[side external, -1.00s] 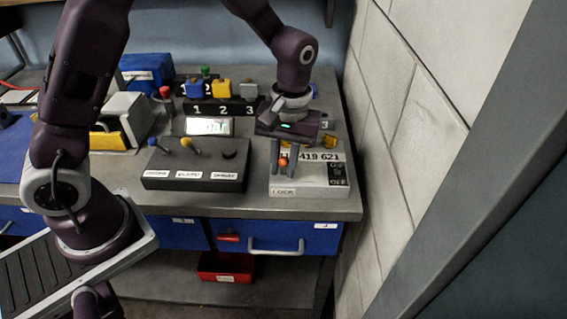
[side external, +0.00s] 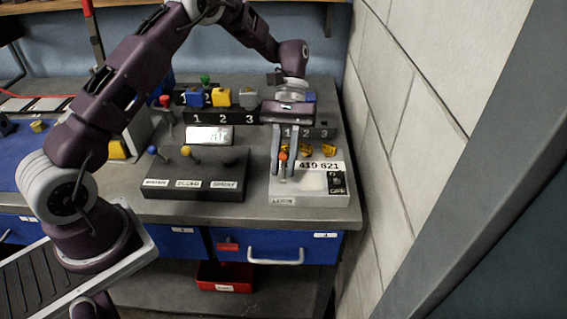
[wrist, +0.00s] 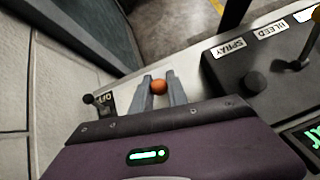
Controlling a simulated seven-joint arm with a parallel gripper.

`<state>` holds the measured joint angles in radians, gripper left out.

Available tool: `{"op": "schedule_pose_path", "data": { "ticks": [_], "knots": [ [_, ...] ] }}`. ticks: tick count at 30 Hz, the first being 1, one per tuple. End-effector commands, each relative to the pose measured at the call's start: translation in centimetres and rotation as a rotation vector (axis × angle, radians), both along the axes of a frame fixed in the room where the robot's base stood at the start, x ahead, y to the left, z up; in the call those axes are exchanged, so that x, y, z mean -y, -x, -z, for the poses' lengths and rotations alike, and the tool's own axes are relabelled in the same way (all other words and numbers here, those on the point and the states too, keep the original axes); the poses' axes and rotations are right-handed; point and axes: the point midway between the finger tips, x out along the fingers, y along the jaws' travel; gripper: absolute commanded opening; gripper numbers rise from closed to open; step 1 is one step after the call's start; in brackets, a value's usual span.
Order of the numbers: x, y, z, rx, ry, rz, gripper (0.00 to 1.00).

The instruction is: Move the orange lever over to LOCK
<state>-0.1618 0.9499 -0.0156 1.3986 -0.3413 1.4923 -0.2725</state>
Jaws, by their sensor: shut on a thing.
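The orange lever (side external: 283,156) stands on the light grey box (side external: 310,187) at the right of the bench. My gripper (side external: 283,168) reaches down over the box, its two grey fingers on either side of the lever, shut on it. In the wrist view the lever's round orange knob (wrist: 159,87) shows between the fingertips (wrist: 158,78). A small label (side external: 284,201), which seems to read LOCK, is on the box's front left edge, in front of the lever. The lever's base is partly hidden by the fingers.
A black ON/OFF switch plate (side external: 337,182) is at the box's right. A black box (side external: 195,180) with several levers stands to the left. Numbered black blocks (side external: 222,117) are behind. The white block wall (side external: 400,110) is close on the right.

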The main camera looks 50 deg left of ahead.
Motion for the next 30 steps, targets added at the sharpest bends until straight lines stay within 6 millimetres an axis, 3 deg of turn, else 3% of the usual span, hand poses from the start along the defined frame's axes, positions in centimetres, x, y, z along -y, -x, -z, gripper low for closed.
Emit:
{"op": "schedule_pose_path", "data": {
  "ticks": [24, 25, 27, 30],
  "knots": [
    [-0.35, -0.33, 0.25, -0.078, 0.076, -0.001, 0.00],
    [-0.35, -0.33, 0.26, -0.078, 0.076, -0.001, 0.24],
    [-0.35, -0.33, 0.26, -0.078, 0.076, -0.001, 0.37],
    [-0.33, -0.32, 0.24, -0.078, 0.076, -0.001, 0.39]
  ]
}}
